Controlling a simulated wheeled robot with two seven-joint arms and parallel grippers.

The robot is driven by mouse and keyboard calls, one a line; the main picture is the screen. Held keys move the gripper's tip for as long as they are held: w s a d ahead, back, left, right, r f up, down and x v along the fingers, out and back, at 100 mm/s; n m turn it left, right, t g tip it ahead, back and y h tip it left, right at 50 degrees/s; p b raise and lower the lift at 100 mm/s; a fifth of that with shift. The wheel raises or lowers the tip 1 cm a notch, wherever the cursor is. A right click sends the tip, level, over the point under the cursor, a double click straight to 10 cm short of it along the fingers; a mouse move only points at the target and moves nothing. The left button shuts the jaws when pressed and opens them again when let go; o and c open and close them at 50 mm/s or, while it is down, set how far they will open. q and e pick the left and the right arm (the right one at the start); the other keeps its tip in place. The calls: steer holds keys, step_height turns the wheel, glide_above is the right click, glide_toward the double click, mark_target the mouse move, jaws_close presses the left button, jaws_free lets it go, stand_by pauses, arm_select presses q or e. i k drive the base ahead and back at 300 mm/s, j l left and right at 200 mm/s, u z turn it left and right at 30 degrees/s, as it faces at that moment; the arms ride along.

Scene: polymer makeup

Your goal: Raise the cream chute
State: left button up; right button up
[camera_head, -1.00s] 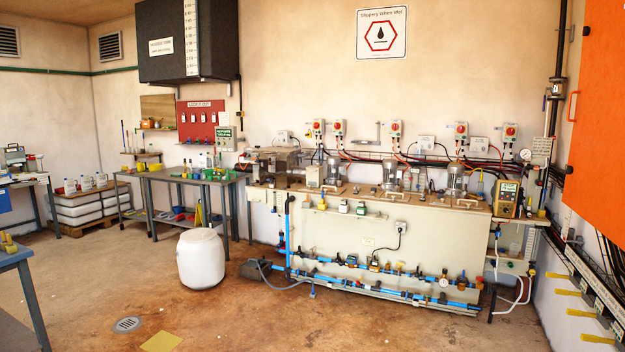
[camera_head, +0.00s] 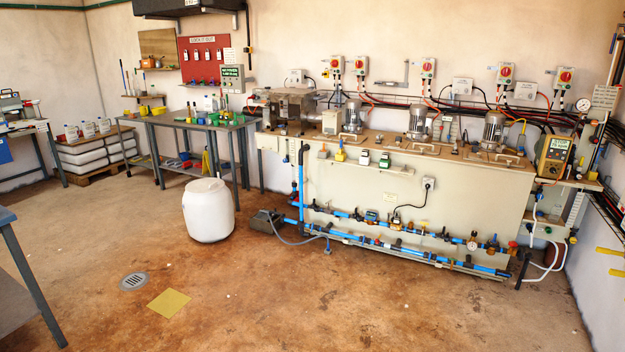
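I cannot pick out a cream chute with certainty. A long cream tank unit (camera_head: 372,187) stands against the back wall, with several grey motors on its top. A grey metal feeder-like machine (camera_head: 287,106) sits at the left end of its top. A small cream box (camera_head: 331,122) stands just right of that machine; whether it is the chute is too small to tell. Neither of my grippers shows in the view.
A white drum (camera_head: 208,212) stands on the floor left of the tank. Blue pipes (camera_head: 350,236) run low along the tank's front. The middle floor is clear.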

mark_target(331, 122)
steer(key=i+u, duration=0.25)
steer(key=i, duration=3.95)
steer(key=i+l, duration=0.1)
steer(key=i, duration=1.9)
steer(key=j+u, duration=0.05)
